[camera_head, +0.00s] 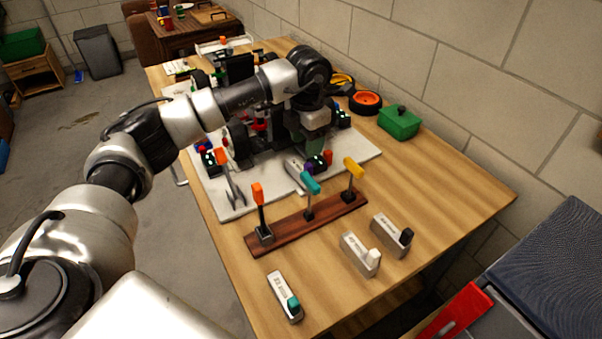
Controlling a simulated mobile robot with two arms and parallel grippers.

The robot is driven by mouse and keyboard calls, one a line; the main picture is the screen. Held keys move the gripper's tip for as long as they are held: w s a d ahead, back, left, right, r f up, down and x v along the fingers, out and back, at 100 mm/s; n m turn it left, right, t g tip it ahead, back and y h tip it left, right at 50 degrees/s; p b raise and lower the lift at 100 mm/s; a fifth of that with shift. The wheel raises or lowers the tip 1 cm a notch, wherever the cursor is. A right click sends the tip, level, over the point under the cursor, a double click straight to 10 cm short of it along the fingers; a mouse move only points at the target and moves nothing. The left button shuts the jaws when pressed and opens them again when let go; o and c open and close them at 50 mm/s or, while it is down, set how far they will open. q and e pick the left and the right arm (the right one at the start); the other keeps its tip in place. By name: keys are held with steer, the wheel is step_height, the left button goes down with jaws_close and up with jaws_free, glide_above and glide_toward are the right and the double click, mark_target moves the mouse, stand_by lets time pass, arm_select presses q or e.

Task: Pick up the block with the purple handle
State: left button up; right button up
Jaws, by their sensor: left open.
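The block with the purple handle (293,168) appears to be the small grey block on the near side of the white board, behind the wooden rack. My left gripper (311,146) is open and points down just above and behind this block. Its fingertips are partly lost against the dark car parts, so I cannot tell whether they touch anything. My right gripper is not in view.
A wooden rack (290,228) holds upright tools with orange, teal and yellow handles. A green box (399,124) stands at the wall.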

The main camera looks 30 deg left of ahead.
mark_target(309, 164)
arm_select(q)
steer(key=f, duration=0.7)
steer(key=shift+d+f, duration=0.15)
steer(key=shift+d, duration=0.15)
jaws_close()
